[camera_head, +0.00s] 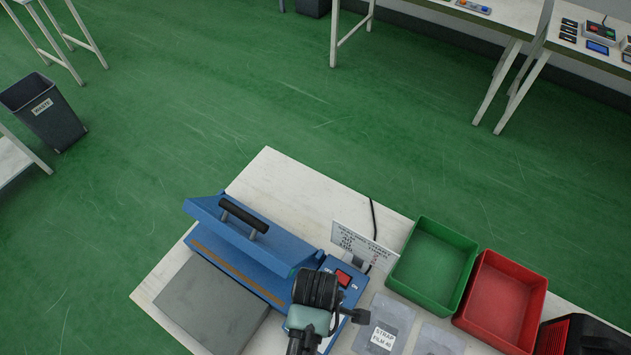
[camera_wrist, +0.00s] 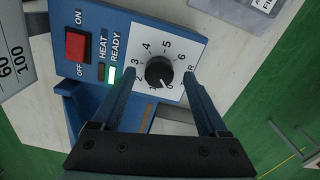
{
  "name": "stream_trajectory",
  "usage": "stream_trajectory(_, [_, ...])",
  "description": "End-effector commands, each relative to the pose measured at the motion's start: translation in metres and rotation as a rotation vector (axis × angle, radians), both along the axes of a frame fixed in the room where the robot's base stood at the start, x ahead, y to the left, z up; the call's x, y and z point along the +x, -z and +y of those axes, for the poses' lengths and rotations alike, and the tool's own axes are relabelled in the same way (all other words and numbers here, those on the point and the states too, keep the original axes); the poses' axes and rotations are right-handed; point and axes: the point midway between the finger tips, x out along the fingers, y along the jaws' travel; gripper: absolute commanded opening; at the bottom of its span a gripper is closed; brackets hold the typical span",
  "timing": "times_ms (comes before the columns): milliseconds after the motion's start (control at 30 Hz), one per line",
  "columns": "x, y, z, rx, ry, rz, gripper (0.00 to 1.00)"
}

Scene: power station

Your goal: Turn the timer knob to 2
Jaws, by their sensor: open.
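The timer knob (camera_wrist: 159,72) is a round black knob on a white numbered dial plate (camera_wrist: 182,38), in the wrist view. Its white mark points down and slightly right, seemingly near the 0; the small digits there are hard to read. The 2 and 3 are on the dial's left side. My gripper (camera_wrist: 159,78) is open, with one finger on each side of the knob; I cannot tell whether either touches it. In the head view my wrist hides the knob, on the blue sealer (camera_head: 255,245).
A red ON/OFF switch (camera_wrist: 77,44) and the HEAT and READY lights sit left of the dial. A sealing chart card (camera_head: 362,243) stands behind the panel. A green bin (camera_head: 432,262), a red bin (camera_head: 503,300) and film packets (camera_head: 385,322) lie to the right.

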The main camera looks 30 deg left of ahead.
Motion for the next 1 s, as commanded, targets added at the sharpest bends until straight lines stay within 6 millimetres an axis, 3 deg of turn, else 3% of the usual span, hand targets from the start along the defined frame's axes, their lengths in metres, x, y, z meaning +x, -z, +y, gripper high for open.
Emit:
stream_trajectory(367, [0.0004, 0.0049, 0.0001, 0.000, 0.001, -0.001, 0.75])
stream_trajectory(767, [0.0003, 0.0046, -0.0001, 0.000, 0.001, -0.001, 0.03])
stream_trajectory(1000, [0.0002, 0.0042, -0.0001, 0.000, 0.010, 0.000, 0.00])
